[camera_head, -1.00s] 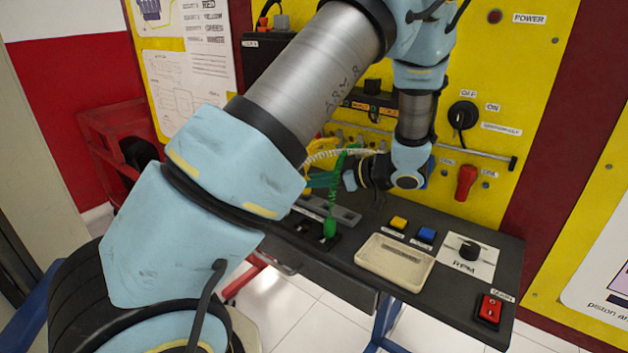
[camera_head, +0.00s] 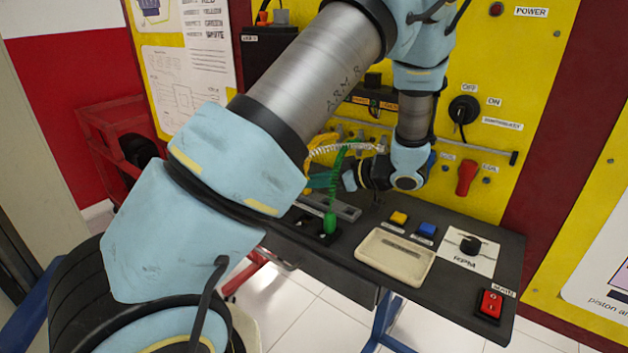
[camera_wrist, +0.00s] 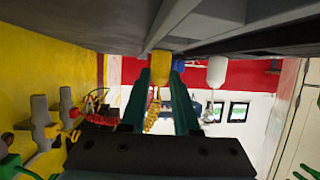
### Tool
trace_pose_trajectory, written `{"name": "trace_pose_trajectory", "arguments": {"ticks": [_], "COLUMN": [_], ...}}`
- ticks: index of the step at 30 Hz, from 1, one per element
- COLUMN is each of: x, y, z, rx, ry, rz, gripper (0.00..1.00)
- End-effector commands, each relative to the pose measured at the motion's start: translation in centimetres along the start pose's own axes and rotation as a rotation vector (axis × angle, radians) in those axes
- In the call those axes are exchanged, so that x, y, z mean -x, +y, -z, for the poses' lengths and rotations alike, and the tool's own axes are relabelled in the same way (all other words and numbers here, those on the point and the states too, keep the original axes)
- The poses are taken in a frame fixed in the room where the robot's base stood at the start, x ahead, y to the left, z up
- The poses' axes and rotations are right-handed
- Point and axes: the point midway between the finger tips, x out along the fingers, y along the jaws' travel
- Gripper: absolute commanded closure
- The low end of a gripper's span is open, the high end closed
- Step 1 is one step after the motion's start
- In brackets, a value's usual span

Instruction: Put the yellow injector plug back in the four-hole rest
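The yellow injector plug (camera_wrist: 160,70) is between the two teal fingers of my gripper (camera_wrist: 161,78) in the wrist view, with its yellow coiled cord (camera_wrist: 152,114) hanging off it. The fingers look closed on it. The wrist picture appears upside down, with the bench along its top; the plug's end is close to a grey surface there. In the head view my gripper (camera_head: 318,182) is partly hidden by my arm. The green plug (camera_head: 330,223) stands upright in a dark block on the bench, probably the rest. Its holes are not clearly visible. A white plug (camera_wrist: 217,72) stands beside the yellow one.
A grey rail (camera_head: 342,210) lies beside the green plug. A cream tray (camera_head: 396,257), yellow and blue buttons, an RPM knob (camera_head: 469,245) and a red switch (camera_head: 490,304) occupy the bench's right part. Coiled cords (camera_head: 345,155) run near my gripper. The yellow panel stands behind.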

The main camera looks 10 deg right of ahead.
Motion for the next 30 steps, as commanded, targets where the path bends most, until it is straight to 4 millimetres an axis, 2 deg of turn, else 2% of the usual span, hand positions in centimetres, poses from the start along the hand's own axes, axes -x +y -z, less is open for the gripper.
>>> {"name": "trace_pose_trajectory", "arguments": {"ticks": [1, 4, 14, 30], "x": [0.0, 0.0, 0.3, 4.2], "y": [0.0, 0.0, 0.0, 0.0], "z": [0.0, 0.0, 0.1, 1.0], "rx": [0.0, 0.0, 0.0, -0.001], "ry": [0.0, 0.0, 0.0, 0.0], "rz": [0.0, 0.0, -0.001, -0.001], "gripper": [0.65, 0.56, 0.56, 0.56]}}
